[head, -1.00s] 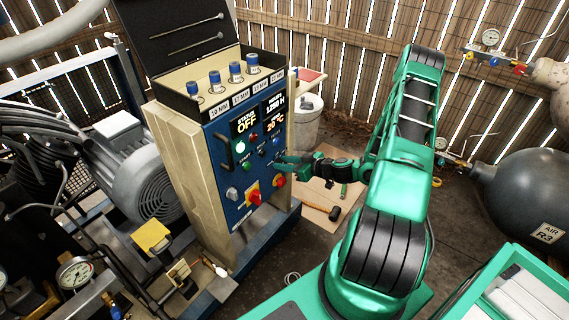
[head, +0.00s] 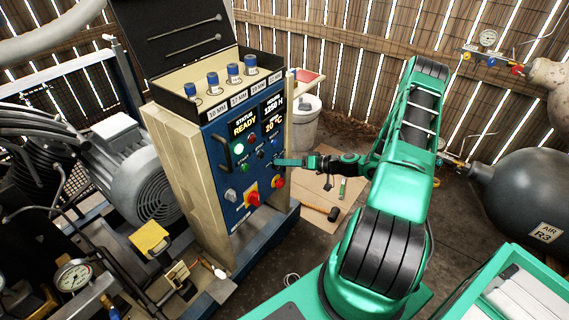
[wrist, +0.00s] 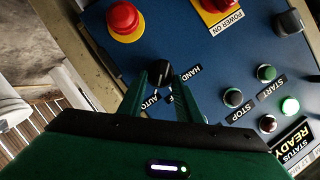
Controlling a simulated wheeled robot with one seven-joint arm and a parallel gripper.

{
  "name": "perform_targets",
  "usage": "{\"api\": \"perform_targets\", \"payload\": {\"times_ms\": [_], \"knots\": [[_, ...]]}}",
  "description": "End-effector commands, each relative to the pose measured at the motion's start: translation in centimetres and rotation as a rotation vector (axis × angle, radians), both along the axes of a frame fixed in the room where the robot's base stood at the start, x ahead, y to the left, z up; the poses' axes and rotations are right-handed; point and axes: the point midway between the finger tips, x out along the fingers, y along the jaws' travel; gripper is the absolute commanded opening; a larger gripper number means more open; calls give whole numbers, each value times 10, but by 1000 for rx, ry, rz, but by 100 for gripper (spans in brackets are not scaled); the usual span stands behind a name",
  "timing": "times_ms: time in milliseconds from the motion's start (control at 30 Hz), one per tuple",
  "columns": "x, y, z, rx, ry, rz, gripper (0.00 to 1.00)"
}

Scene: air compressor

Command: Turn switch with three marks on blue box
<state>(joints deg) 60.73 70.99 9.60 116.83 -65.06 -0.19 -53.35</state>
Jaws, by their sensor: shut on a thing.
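The blue box's front panel (head: 222,178) stands left of my arm in the head view. The black switch (wrist: 160,73) with three marks, HAND, OFF and AUTO, is at the middle top of the wrist view. My gripper (wrist: 163,80) has its green fingers on either side of this switch and is shut on it. The fingers partly cover the marks, so the exact pointing of the switch is hard to read. In the head view my gripper (head: 277,162) reaches the panel's right side and hides the switch. The status display (head: 243,125) reads READY.
A red button (wrist: 124,17) on yellow and the red POWER ON switch (wrist: 214,4) are near the switch. START and STOP buttons (wrist: 233,98) are to its right. A grey motor (head: 130,165) stands left of the box, a dark tank (head: 520,195) far right.

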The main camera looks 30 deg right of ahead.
Motion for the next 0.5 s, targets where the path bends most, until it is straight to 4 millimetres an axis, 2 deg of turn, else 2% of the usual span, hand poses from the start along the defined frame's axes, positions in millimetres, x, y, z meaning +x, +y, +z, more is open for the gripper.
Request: {"api": "perform_targets", "payload": {"times_ms": [33,500], "knots": [[1,-7,-2,14,8,-12,9],[1,-8,-5,126,52,-12,9]]}}
